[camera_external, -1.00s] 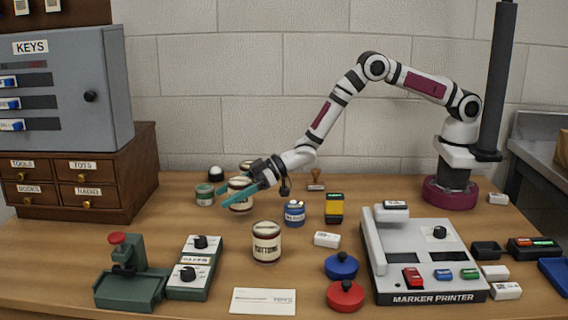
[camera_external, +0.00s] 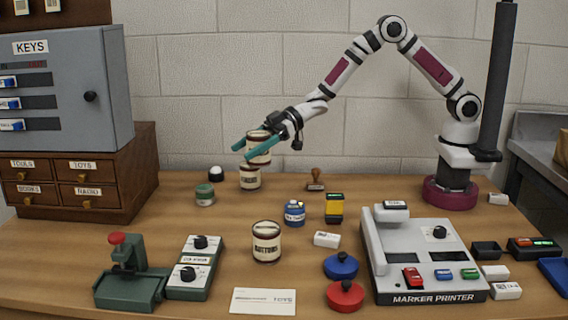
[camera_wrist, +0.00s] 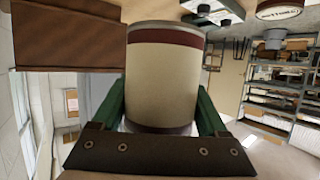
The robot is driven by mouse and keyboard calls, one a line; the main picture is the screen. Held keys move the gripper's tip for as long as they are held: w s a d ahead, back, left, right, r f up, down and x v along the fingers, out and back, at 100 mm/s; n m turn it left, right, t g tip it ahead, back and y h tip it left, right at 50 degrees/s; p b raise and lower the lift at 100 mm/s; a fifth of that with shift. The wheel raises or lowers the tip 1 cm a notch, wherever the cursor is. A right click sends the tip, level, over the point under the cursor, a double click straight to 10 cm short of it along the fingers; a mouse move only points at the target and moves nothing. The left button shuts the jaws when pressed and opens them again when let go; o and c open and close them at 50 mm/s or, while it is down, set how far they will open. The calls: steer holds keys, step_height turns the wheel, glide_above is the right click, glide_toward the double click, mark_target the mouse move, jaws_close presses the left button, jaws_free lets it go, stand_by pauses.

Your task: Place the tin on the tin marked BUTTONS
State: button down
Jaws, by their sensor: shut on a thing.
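My gripper (camera_external: 251,148) is shut on a cream tin (camera_external: 258,150) with dark red bands, held up above the back of the table. In the wrist view the held tin (camera_wrist: 165,78) fills the middle, between the two green fingers. The tin marked BUTTONS (camera_external: 266,244) stands upright on the table nearer the front, with nothing on its lid. It also shows in part at the top right of the wrist view (camera_wrist: 280,9). Another similar cream tin (camera_external: 250,179) stands on the table below the held one; its label is too small to read.
A green jar (camera_external: 204,195) and a blue jar (camera_external: 295,214) stand near the tins. A yellow-and-black box (camera_external: 334,208), a white block (camera_external: 327,240) and a stamp (camera_external: 316,180) lie to the right. The marker printer (camera_external: 430,262) is at front right, the green press (camera_external: 128,275) at front left.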

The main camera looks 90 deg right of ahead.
steer(key=s+a+r+n+g+y, duration=0.2)
steer(key=s+a+r+n, duration=0.15)
steer(key=a, duration=0.45)
glide_above(256, 232)
steer(key=shift+m, duration=0.25)
step_height(256, 232, down, 6)
steer(key=shift+d, duration=0.1)
steer(key=shift+f+g, duration=0.3)
steer(key=shift+f, duration=1.8)
steer(key=shift+f, duration=0.1)
jaws_free()
